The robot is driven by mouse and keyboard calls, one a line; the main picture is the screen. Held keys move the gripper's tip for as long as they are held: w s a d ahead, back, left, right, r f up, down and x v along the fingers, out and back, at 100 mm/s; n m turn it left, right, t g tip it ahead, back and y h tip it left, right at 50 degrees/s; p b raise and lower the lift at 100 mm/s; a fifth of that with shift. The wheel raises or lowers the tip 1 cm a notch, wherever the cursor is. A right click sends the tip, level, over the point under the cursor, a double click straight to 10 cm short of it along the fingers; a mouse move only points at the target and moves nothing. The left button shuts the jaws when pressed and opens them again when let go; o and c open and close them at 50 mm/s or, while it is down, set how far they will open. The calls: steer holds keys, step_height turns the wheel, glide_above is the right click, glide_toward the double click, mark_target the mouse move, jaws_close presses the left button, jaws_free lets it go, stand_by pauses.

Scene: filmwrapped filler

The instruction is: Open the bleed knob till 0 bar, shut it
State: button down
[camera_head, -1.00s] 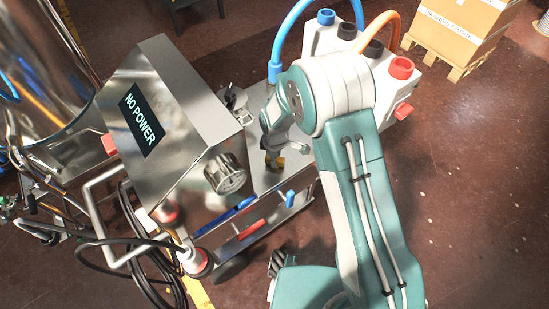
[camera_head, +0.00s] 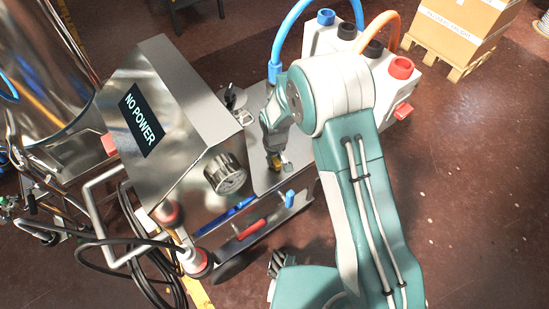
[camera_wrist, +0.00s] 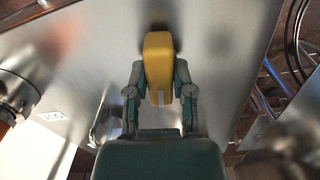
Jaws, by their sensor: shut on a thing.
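The yellow bleed knob (camera_wrist: 158,55) stands out from the metal panel in the wrist view. My gripper (camera_wrist: 160,88) has one finger on each side of it and is shut on it. In the head view my gripper (camera_head: 275,158) points down at the steel cart top, with a bit of the yellow knob (camera_head: 285,160) showing at its fingertips.
The steel cabinet (camera_head: 185,85) carries a "NO POWER" display (camera_head: 142,119). A white unit (camera_head: 403,98) with blue and orange hoses stands behind my arm. A blue-handled lever (camera_head: 289,198) and a red handle (camera_head: 250,229) sit low on the cart's front. Black cables hang at left.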

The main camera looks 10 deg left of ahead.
steer(key=m, duration=0.6)
stand_by(0.6)
steer(key=shift+c, duration=2.4)
jaws_free()
steer(key=shift+a, duration=0.1)
step_height(320, 180, up, 12)
steer(key=shift+w, duration=0.1)
